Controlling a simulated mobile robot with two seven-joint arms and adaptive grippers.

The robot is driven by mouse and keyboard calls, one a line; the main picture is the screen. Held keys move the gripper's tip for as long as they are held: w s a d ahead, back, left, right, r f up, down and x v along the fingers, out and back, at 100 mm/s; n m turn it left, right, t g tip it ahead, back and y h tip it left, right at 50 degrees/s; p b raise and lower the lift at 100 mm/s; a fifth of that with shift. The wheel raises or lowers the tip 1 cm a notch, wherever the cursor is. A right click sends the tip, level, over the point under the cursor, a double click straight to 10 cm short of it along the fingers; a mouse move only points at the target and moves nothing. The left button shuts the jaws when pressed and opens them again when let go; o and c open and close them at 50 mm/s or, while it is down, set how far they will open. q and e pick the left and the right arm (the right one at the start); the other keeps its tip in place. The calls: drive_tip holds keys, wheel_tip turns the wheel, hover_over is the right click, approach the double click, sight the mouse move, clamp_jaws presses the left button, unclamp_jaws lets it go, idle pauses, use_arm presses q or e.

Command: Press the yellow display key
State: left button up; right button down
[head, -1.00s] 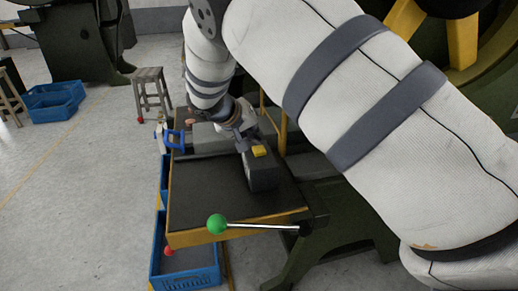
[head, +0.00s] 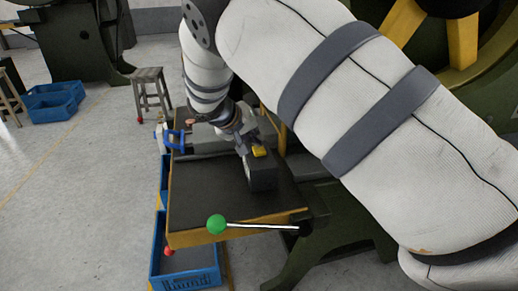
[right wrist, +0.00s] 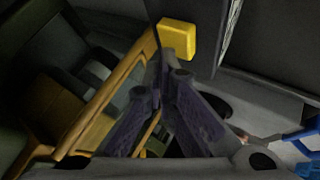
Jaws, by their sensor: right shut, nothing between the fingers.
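The yellow key (head: 259,151) is on the top of a dark grey box-shaped display unit (head: 262,176) standing on the black-topped bench (head: 210,207). In the right wrist view the yellow key (right wrist: 178,38) shows just beyond my fingertips, on the dark housing. My right gripper (head: 247,150) is shut and empty, right beside the key; in the right wrist view its fingertips (right wrist: 168,60) meet close below the key's near edge. I cannot tell whether they touch it. My left gripper is not in view.
A lever with a green ball (head: 216,224) sticks out along the bench's front edge. Blue crates (head: 187,283) stand at its left side, and a blue-handled item (head: 174,139) lies at its back left. A stool (head: 150,90) stands beyond.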

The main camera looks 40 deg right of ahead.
sight(256, 148)
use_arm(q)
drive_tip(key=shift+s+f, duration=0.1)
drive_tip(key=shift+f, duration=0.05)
use_arm(e)
drive_tip(key=shift+f, duration=0.55)
drive_tip(key=shift+r, duration=0.15)
idle(0.4)
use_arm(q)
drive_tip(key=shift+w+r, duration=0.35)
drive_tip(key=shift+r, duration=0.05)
use_arm(e)
drive_tip(key=shift+r, duration=0.85)
drive_tip(key=shift+r+p, duration=0.95)
drive_tip(key=shift+r, duration=1.6)
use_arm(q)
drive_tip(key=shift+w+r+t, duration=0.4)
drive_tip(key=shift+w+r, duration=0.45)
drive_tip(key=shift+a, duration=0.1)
use_arm(e)
drive_tip(key=shift+a+f, duration=0.1)
drive_tip(key=shift+f, duration=0.05)
